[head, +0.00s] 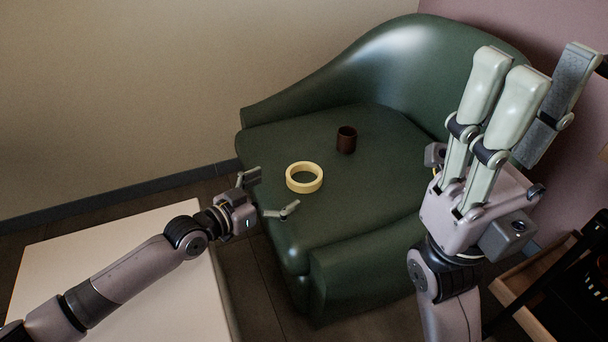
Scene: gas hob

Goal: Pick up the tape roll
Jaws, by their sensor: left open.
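The tape roll (304,188) is a pale yellow ring lying flat on the seat of a green armchair (345,250), near the seat's left front part. My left gripper (277,192) is open and empty, just left of and nearer than the roll. Its two fingers are spread and point toward the roll, with a visible gap between them and it. My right gripper (530,85) is raised at the right, close to the camera, its pale fingers pointing up. Nothing is seen in it; its opening is unclear from this angle.
A dark brown cup (346,140) stands on the seat behind and right of the roll. A pale table (120,235) lies below my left arm. The chair's backrest and right armrest bound the seat. A wooden-edged shelf (520,310) is at the lower right.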

